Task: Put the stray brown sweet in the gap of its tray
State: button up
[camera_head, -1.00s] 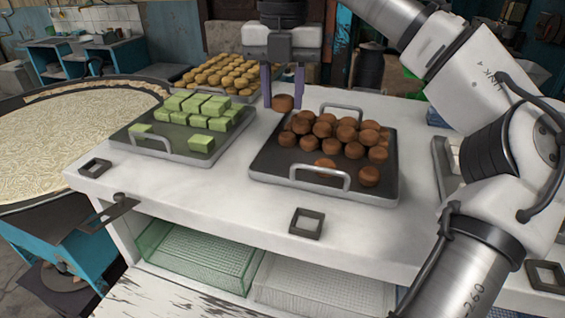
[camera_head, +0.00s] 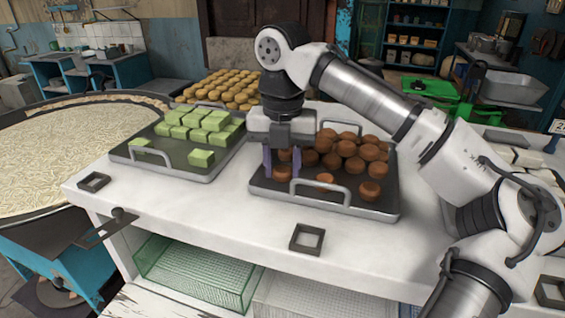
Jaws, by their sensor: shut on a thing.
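The tray of brown sweets (camera_head: 384,208) is dark with metal handles and stands on the white counter. Several brown sweets (camera_head: 347,149) are heaped on it, mostly towards its back and right. My gripper (camera_head: 282,176) points down over the tray's left front part. It is shut on a round brown sweet (camera_head: 282,174), which shows between the fingertips, low over the tray. I cannot tell whether this sweet touches the tray. My gripper hides some sweets and part of the tray's left side.
A tray of green square sweets (camera_head: 172,165) stands close to the left. A tray of yellow sweets (camera_head: 222,87) is behind. A dark square frame (camera_head: 307,239) lies on the counter (camera_head: 240,225) in front. The tray's handle (camera_head: 322,187) rises near my gripper.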

aim_at(283, 169)
jog(key=shift+f, duration=0.1)
jog(key=o, duration=1)
jog(key=shift+c, duration=0.2)
notch_tip(283, 169, up, 12)
jog(key=shift+p, duration=0.45)
